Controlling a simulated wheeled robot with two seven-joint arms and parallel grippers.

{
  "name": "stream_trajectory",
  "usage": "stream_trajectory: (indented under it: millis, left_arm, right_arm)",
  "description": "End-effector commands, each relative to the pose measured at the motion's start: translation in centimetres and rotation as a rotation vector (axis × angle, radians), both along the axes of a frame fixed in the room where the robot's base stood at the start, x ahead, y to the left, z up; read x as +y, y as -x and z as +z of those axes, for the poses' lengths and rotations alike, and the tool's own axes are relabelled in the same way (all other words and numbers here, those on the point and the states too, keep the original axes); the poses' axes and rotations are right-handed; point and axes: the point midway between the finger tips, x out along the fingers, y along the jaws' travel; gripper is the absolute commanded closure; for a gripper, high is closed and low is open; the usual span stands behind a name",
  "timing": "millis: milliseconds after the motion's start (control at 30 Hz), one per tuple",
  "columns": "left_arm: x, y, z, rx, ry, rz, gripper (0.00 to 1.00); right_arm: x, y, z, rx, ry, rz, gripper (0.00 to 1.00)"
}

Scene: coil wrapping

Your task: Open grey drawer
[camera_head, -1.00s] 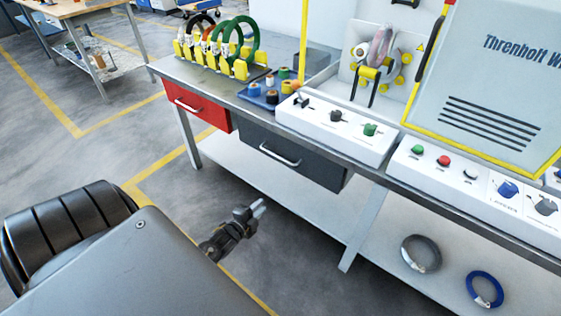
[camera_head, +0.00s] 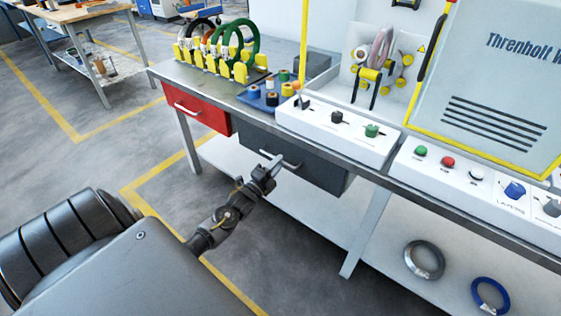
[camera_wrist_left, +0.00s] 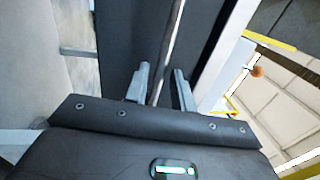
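The grey drawer (camera_head: 322,171) sits shut under the bench top, right of the red drawer. Its light bar handle (camera_head: 292,164) shows just right of my left fingertips. My left gripper (camera_head: 271,161) is at the drawer front, by the left part of the handle. In the left wrist view its two fingers (camera_wrist_left: 161,88) are apart, with the handle bar (camera_wrist_left: 168,45) running between them in the picture. Whether the fingers touch the bar cannot be told. The dark drawer front (camera_wrist_left: 122,40) lies behind. My right gripper is not in view.
The red drawer (camera_head: 196,108) is shut at the left. The bench top (camera_head: 190,76) carries a yellow coil rack (camera_head: 240,70), a blue tray and white control boxes (camera_head: 335,133). Two rings lie on the lower shelf (camera_head: 385,265). Floor in front is free.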

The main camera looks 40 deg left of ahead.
Motion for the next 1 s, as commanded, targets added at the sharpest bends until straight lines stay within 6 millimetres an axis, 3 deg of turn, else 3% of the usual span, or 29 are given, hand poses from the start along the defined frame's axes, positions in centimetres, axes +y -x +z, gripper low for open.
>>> stream_trajectory:
  millis: [200, 500, 700, 1000]
  left_arm:
    - [0.0, -1.8, 0.2, 0.002, 0.000, 0.000, 0.75]
    - [0.0, -2.0, 0.3, 0.002, 0.000, 0.000, 0.75]
    - [0.0, -2.0, 0.3, 0.002, 0.000, 0.000, 1.00]
    - [0.0, -2.0, 0.3, 0.002, 0.000, 0.000, 1.00]
  right_arm:
    - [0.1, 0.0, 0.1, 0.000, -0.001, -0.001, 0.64]
    - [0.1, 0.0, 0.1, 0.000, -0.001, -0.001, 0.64]
    - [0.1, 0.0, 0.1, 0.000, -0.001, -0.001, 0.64]
    - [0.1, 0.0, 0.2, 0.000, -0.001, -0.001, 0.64]
